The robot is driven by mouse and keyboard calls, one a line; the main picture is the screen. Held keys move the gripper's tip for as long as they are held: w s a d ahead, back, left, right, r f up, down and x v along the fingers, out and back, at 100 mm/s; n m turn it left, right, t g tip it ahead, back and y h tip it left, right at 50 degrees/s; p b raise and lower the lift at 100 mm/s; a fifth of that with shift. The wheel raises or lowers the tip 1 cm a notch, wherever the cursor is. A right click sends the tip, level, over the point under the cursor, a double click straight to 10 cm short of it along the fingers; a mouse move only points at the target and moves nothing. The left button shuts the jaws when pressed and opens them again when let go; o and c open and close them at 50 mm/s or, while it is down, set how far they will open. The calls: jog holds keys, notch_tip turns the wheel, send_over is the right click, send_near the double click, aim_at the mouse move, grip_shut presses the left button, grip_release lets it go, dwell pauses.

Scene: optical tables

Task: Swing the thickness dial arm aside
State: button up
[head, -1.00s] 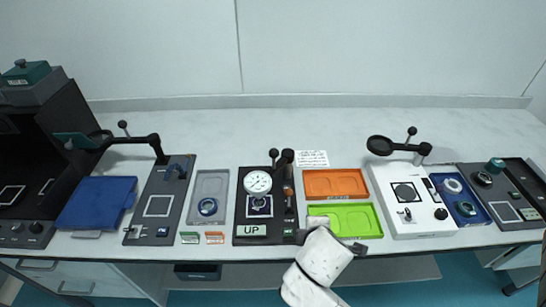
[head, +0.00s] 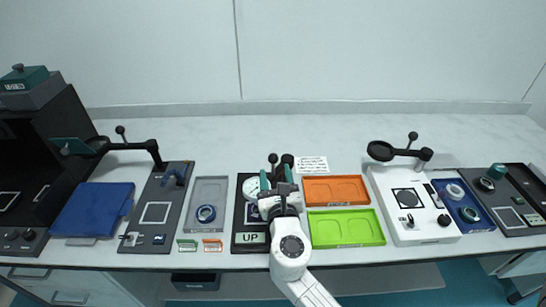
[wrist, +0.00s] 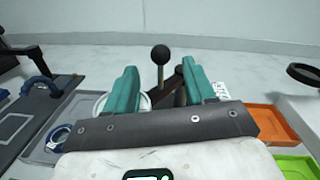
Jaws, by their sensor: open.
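The thickness dial station (head: 240,240) is a black plate with an "UP" label at its front. Its white round dial (head: 250,189) is partly hidden behind my gripper (head: 274,181). The dial arm has a black ball-topped knob (head: 273,158) standing at the back; in the wrist view the knob (wrist: 160,53) shows beyond and between my two teal fingers. My gripper (wrist: 160,90) is open and empty, above the station. The dial edge (wrist: 110,102) shows behind the left finger in the wrist view. I cannot tell whether a finger touches the arm.
Orange (head: 335,190) and green (head: 345,228) trays lie right of the station. A grey tray (head: 207,190) with a blue ring lies left. A white station (head: 390,220) with a magnifier stands farther right.

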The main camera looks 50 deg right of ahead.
aim_at(273, 162)
jog(key=x, duration=0.7)
jog(key=shift+c, duration=0.2)
grip_shut()
dwell(0.4)
